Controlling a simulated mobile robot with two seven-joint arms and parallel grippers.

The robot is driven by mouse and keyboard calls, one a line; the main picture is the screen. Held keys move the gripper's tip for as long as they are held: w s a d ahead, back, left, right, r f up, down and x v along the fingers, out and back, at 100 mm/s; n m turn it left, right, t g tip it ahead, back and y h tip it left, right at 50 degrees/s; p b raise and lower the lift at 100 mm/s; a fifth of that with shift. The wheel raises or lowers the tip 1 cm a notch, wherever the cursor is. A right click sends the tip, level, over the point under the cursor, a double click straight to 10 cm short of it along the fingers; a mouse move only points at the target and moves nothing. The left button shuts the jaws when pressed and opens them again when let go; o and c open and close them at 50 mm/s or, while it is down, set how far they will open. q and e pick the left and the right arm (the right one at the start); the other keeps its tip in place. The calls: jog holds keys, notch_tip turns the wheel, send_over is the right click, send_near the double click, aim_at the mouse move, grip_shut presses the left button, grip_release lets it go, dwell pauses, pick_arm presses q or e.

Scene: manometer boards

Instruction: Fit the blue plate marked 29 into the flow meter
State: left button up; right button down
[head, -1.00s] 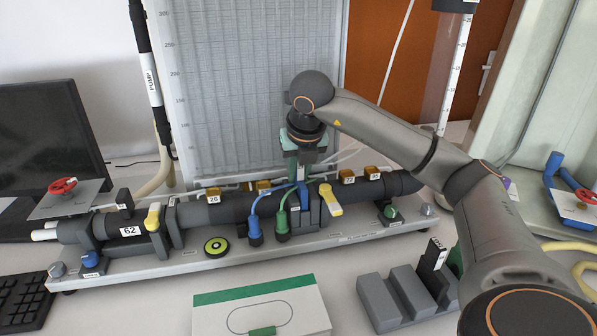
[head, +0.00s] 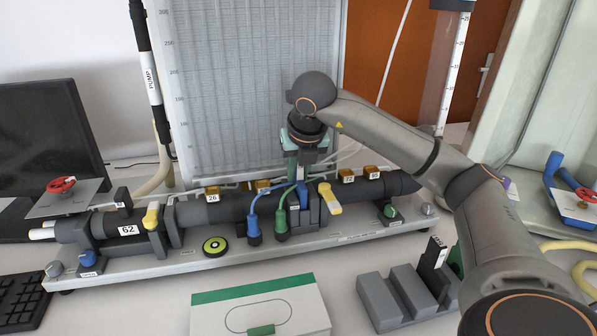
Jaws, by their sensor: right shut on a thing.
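My right gripper (head: 303,172) points down over the pipe and is shut on the blue plate (head: 303,197). Only a narrow blue strip of the plate shows below the jaws, and its number cannot be read. The plate stands upright at the grey block of the flow meter (head: 318,212) on the dark pipe. I cannot tell how deep it sits in the slot. A blue hose and a green hose pass close in front of it. My left gripper is not in view.
A yellow lever (head: 329,198) stands just right of the plate. A grey slotted rack (head: 385,302) holds a black plate at the front right. A green-and-white box (head: 262,308) lies in front. The gridded board (head: 245,90) rises behind the pipe.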

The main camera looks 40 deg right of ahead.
jog(key=c, duration=0.7)
grip_release()
jog(key=shift+s+a+f+g, duration=0.1)
jog(key=shift+a+f+g, duration=0.05)
jog(key=shift+f, duration=0.35)
jog(key=shift+s+a+f+g, duration=0.1)
jog(key=shift+a+f+g, duration=0.05)
jog(key=shift+f, duration=0.3)
jog(key=shift+d, duration=0.1)
jog(key=v, duration=0.7)
jog(key=shift+d+r, duration=0.1)
jog(key=shift+r, duration=0.25)
jog(key=p+v, duration=0.3)
jog(key=v, duration=0.3)
jog(key=shift+r, duration=0.2)
